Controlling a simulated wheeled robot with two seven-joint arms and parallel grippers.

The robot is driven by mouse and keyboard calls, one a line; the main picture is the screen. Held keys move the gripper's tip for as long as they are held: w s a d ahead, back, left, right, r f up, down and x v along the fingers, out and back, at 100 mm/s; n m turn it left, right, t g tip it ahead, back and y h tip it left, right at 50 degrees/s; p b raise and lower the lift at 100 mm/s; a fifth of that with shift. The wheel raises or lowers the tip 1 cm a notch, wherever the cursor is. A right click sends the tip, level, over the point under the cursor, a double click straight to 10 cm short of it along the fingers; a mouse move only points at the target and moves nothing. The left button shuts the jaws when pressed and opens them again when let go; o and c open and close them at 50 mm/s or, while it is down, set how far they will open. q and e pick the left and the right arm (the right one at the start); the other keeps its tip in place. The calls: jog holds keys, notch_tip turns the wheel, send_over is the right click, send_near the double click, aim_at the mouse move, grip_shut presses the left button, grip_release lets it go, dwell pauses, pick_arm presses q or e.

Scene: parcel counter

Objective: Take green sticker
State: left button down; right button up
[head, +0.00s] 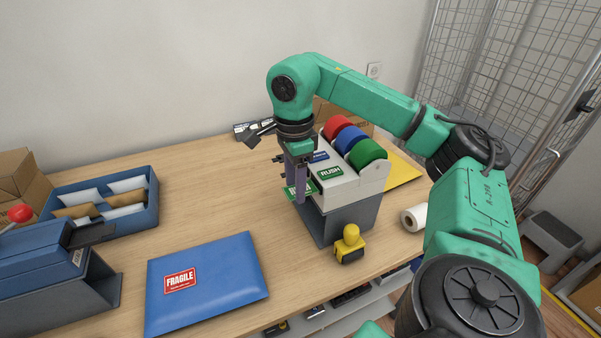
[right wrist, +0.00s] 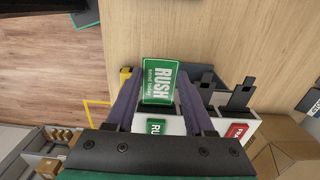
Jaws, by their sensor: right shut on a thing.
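My right gripper (head: 297,187) is shut on a green RUSH sticker (head: 292,192), just in front of the white label dispenser (head: 345,188). In the right wrist view the sticker (right wrist: 161,82) lies between the fingertips of the right gripper (right wrist: 158,95), its white lettering readable and clear of the dispenser. Another green RUSH label (head: 330,173) sits on the dispenser front below the green roll (head: 366,153). A blue label (head: 319,155) is beside it. A red label (right wrist: 237,131) shows only in the right wrist view. My left gripper is not in view.
A blue parcel (head: 210,285) with a red FRAGILE label lies at the front. A yellow stamp (head: 349,244) stands before the dispenser, and a white roll (head: 414,217) stands right of it. A blue tray (head: 150,212) of envelopes is at left. The middle of the table is clear.

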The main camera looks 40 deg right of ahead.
jog(key=shift+r, duration=0.1)
jog(key=shift+w+a+r+p, duration=0.1)
jog(key=shift+a+r+p, duration=0.2)
jog(key=shift+r+p, duration=0.45)
jog(key=shift+w+a+r+p, duration=0.1)
jog(key=shift+a+r+p, duration=0.2)
jog(key=shift+r+p, duration=0.4)
jog(key=r+p, duration=0.2)
jog(key=r, duration=0.1)
jog(key=r+p, duration=0.2)
jog(key=r, duration=0.1)
jog(key=d+r+p, duration=0.1)
jog(key=r+p, duration=0.2)
jog(key=shift+s+d, duration=0.1)
jog(key=shift+s, duration=0.15)
jog(key=shift+f, duration=0.1)
